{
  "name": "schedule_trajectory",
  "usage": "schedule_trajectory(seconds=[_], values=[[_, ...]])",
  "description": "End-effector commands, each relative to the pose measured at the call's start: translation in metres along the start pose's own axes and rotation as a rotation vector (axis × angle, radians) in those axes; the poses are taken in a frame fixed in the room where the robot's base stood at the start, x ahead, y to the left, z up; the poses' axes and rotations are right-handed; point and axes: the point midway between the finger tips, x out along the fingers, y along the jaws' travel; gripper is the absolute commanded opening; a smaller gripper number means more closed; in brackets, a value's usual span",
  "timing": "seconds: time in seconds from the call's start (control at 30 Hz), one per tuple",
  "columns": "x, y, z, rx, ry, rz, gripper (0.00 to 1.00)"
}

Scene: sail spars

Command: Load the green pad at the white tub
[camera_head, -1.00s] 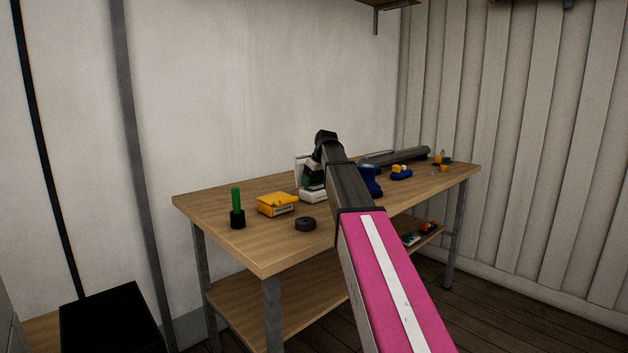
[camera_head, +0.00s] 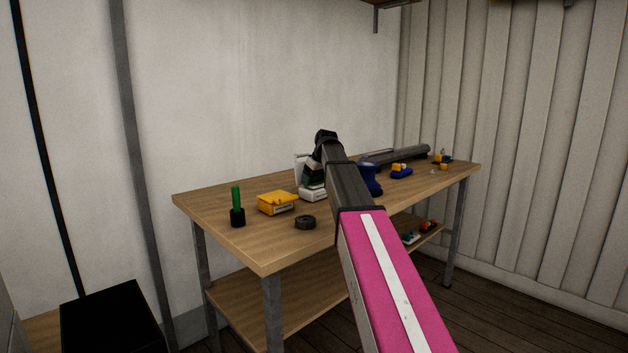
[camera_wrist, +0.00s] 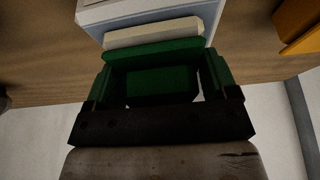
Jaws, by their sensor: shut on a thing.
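The white tub (camera_head: 313,194) stands on the bench with its white lid upright behind it. In the wrist view, a white part of the tub (camera_wrist: 150,12) shows at the top. My gripper (camera_wrist: 152,70) points down over the tub, shut on the green pad (camera_wrist: 150,50). The pad has a cream layer (camera_wrist: 153,32) along its far side, close to the tub. Whether the pad touches the tub is unclear. In the head view my arm partly hides the gripper and tub.
A yellow box (camera_head: 277,203), a black ring (camera_head: 305,222) and a green-handled tool in a black cup (camera_head: 237,208) stand to the left. A blue object (camera_head: 370,180) and a dark roll (camera_head: 395,157) are to the right.

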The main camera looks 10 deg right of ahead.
Motion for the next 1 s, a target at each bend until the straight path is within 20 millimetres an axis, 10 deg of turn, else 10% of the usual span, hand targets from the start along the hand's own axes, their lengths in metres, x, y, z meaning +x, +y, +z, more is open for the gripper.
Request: schedule_trajectory(seconds=[1.0], values=[[-0.03, 0.0, -0.013, 0.0, -0.001, 0.0, 0.6]])
